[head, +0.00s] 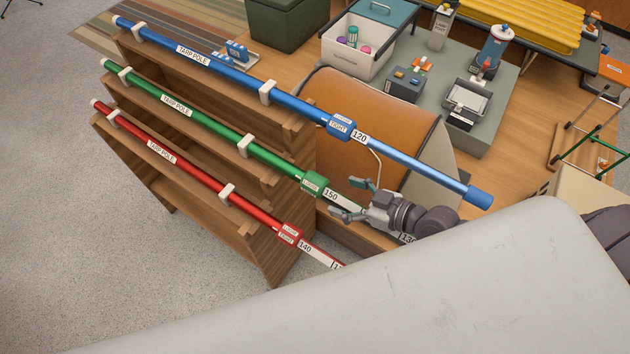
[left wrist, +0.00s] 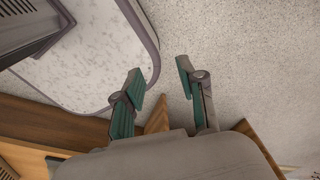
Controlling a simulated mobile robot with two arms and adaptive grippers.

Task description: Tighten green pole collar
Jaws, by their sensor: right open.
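The green tarp pole (head: 186,107) lies across the wooden rack, held in white clips, between the blue and red poles. Its green collar (head: 314,184) bears a small label that seems to read LOOSE. A pale inner section marked 150 comes out of the collar. My right gripper (head: 347,199) is open just right of the collar, its fingers pointing at it on either side of the pale section. I cannot tell whether they touch the pole. My left gripper (left wrist: 159,76) shows only in the left wrist view, open and empty above the floor.
The blue pole (head: 225,69) with its collar (head: 340,127) runs above, and the red pole (head: 177,162) with its collar (head: 289,233) below. A brown curved case (head: 360,110) lies close behind. The wooden rack (head: 285,250) stands beneath the poles. Grey floor at left is clear.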

